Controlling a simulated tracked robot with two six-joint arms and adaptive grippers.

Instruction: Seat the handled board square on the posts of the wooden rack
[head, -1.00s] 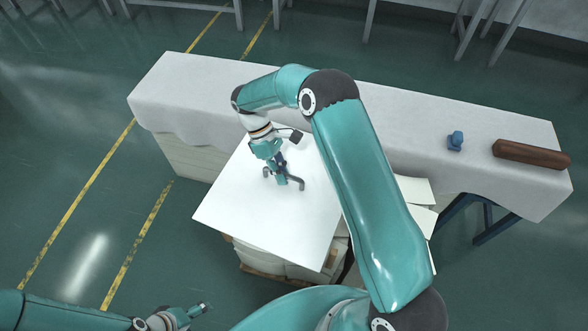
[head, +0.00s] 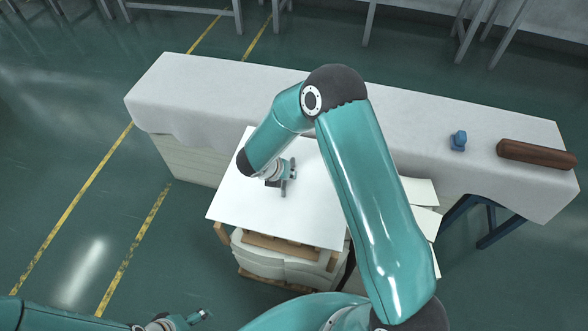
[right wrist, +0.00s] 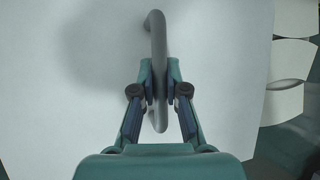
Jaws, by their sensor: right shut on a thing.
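The white handled board (head: 240,197) lies roughly level over the wooden rack, in front of the long table. Wooden rack parts show below its near edge: a post (head: 222,233) at the near left corner and a rail (head: 290,247). My right gripper is shut on the board's grey bar handle (head: 284,187); the right wrist view shows both fingers (right wrist: 160,92) against the handle (right wrist: 157,42). The far posts are hidden under the board, and I cannot tell whether it touches the posts. My left gripper (head: 203,315) is at the bottom left, away from the board; its jaws are too small to read.
The long cloth-covered table (head: 420,125) runs behind the board. A small blue object (head: 458,141) and a brown bar (head: 537,154) lie on its right part. Pale stacked shapes (head: 285,262) stand inside the rack. White sheets (head: 424,222) lie right of it.

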